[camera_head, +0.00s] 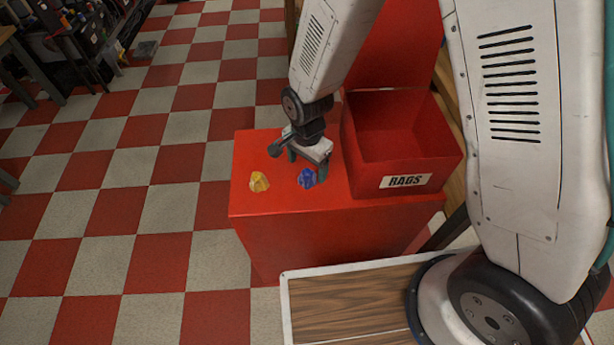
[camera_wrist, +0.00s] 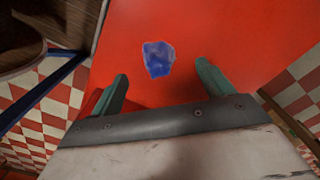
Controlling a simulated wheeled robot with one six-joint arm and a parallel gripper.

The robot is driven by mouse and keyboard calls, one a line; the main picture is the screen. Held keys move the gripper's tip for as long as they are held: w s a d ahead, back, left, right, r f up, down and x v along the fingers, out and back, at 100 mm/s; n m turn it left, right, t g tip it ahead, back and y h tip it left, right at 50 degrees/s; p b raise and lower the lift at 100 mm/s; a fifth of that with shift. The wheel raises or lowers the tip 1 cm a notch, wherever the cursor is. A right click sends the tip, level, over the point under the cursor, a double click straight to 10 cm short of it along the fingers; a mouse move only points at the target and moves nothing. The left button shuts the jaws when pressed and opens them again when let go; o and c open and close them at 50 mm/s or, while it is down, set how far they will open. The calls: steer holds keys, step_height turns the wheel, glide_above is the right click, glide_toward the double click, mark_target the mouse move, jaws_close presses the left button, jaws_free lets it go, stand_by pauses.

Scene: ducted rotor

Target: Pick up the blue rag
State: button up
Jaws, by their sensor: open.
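The blue rag (camera_head: 307,178) lies crumpled on top of the red cabinet (camera_head: 262,206), left of the red box. In the wrist view the blue rag (camera_wrist: 158,59) lies on the red surface, ahead of and between the two fingers. My gripper (camera_head: 306,158) is just above the rag in the head view and partly covers it. In the wrist view my gripper (camera_wrist: 160,82) is open and empty, with its fingers spread wider than the rag. I cannot tell the exact height of the fingertips above the surface.
A yellow rag (camera_head: 259,181) lies on the cabinet left of the blue one. A red open box labelled "RAGS" (camera_head: 400,170) stands on the cabinet's right, its lid raised. A wood-topped surface (camera_head: 345,305) is in front. The checkered floor (camera_head: 130,190) on the left is mostly clear.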

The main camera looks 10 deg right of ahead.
mark_target(307, 171)
step_height(307, 171, down, 4)
steer(key=shift+s+f, duration=0.1)
steer(key=c, duration=1.1)
step_height(307, 171, up, 10)
steer(key=shift+r, duration=0.1)
steer(key=shift+o, duration=0.5)
